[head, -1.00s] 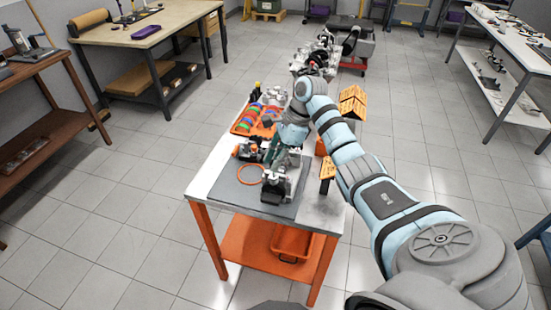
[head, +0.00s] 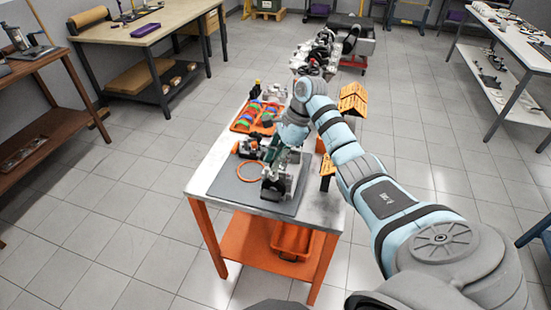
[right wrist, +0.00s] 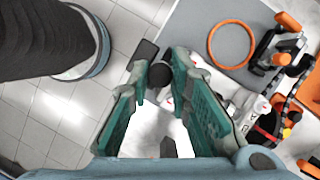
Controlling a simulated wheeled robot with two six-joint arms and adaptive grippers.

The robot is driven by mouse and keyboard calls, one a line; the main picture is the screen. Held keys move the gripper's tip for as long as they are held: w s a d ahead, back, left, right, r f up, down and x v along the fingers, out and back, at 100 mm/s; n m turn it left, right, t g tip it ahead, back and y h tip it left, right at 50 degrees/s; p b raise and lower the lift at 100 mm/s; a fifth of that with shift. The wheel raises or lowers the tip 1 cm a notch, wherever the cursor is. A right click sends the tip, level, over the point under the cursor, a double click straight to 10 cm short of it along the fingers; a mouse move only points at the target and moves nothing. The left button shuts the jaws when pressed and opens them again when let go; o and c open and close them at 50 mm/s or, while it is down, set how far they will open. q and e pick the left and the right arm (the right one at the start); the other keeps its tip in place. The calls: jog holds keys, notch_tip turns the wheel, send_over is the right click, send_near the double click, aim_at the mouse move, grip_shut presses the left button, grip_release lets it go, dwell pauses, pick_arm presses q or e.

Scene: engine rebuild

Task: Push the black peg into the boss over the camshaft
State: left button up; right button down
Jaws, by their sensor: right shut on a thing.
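My right gripper (right wrist: 160,72) has teal fingers. In the right wrist view it is shut on the black peg (right wrist: 160,75), whose dark round end shows between the fingertips. In the head view the same gripper (head: 284,158) points down at the silver engine part (head: 280,182) on the grey mat (head: 229,184). In the right wrist view pale metal of the engine part shows below the fingertips. The boss and camshaft are too small or hidden to make out, so I cannot tell whether the peg touches the boss. My left gripper is not in view.
An orange ring (head: 250,171) lies on the mat left of the engine part. An orange tray (head: 256,118) with coloured pieces stands behind. An orange bin (head: 292,240) sits on the lower shelf.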

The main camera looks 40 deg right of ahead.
jog(key=shift+f+b, duration=0.9)
jog(key=shift+f, duration=0.2)
dwell(0.3)
jog(key=c, duration=1.7)
grip_release()
jog(key=shift+r, duration=0.2)
jog(key=shift+r+p, duration=1.05)
jog(key=shift+r, duration=0.3)
jog(key=o, duration=0.5)
jog(key=shift+o, duration=0.2)
